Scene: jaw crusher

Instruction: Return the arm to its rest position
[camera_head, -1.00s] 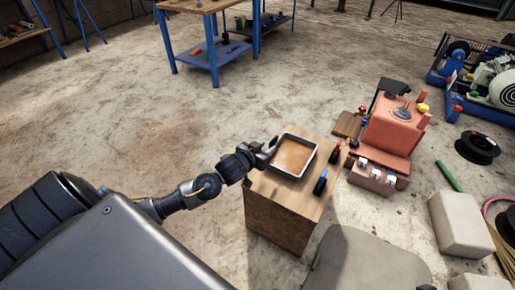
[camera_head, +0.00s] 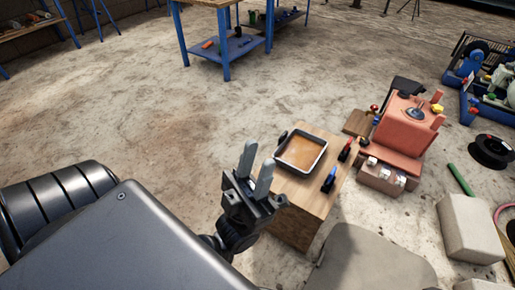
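My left gripper (camera_head: 256,172) is raised at the left side of a wooden block table, its two grey fingers pointing up and apart with nothing between them. The gripper stands in front of the table's left edge in the picture, clear of the tray. My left arm comes in from the lower left, partly hidden behind my own dark body. My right gripper is not in view. The red jaw crusher (camera_head: 406,128) stands to the right of the wooden table (camera_head: 318,200).
A dark-rimmed tray (camera_head: 301,152) with a brown inside lies on the wooden table, beside blue (camera_head: 329,180) and red (camera_head: 345,151) handled items. A grey seat-like object (camera_head: 370,262) is at the bottom. A blue-legged workbench (camera_head: 224,58) stands behind. The floor at left is clear.

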